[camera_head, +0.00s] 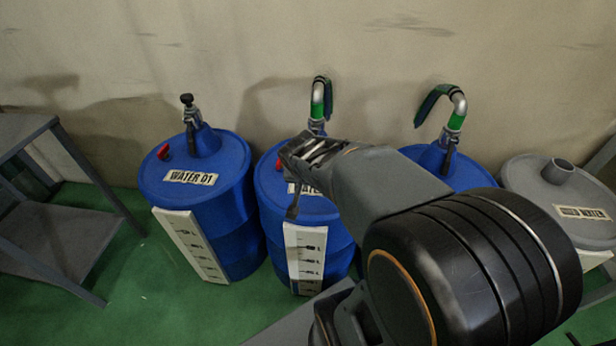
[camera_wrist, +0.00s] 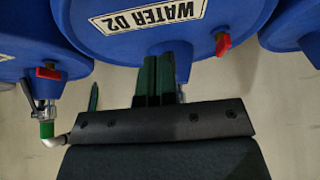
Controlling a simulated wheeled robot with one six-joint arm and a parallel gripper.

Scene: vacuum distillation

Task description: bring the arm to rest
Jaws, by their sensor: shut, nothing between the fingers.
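My gripper (camera_head: 308,160) is in the middle of the head view, over the top of the middle blue barrel (camera_head: 306,205). My own arm comes in from the lower right and hides part of that barrel and most of the one to its right. In the wrist view my gripper (camera_wrist: 166,72) has its dark fingers together with nothing between them. Behind them is a blue barrel labelled WATER D2 (camera_wrist: 165,18). I cannot tell whether the fingers touch it.
A blue barrel labelled WATER D1 (camera_head: 207,205) stands at left, a third blue barrel (camera_head: 470,175) at right. Hooked pipes (camera_head: 318,100) rise from two barrels. A grey drum (camera_head: 530,185) is far right. A grey shelf (camera_head: 75,235) is at left. Green floor lies clear between.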

